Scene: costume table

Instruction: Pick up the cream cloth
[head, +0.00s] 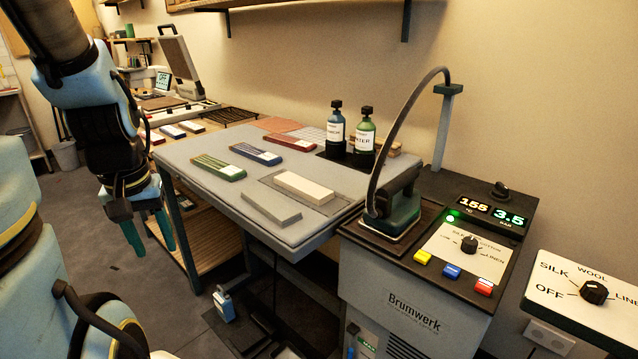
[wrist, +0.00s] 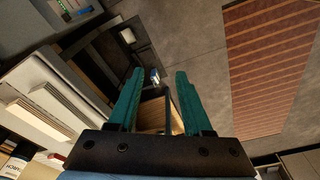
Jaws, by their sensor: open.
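The cream cloth (head: 303,187) looks like a flat, folded, pale rectangle. It lies on a grey mat on the pressing table (head: 216,148), right of the table's middle. In the wrist view, the pale slab at the left appears to be the cream cloth (wrist: 38,118). My gripper (head: 150,233) hangs off the table's left side, over the floor, well apart from the cloth. Its two teal fingers point down and are spread, with nothing held between them; they also show in the wrist view (wrist: 160,76).
A grey folded piece (head: 270,208) lies in front of the cream cloth, with green (head: 218,167), blue (head: 256,154) and red (head: 289,143) ones behind. Two bottles (head: 350,130) stand at the back. An iron (head: 393,212) with an arching hose rests on the station at right.

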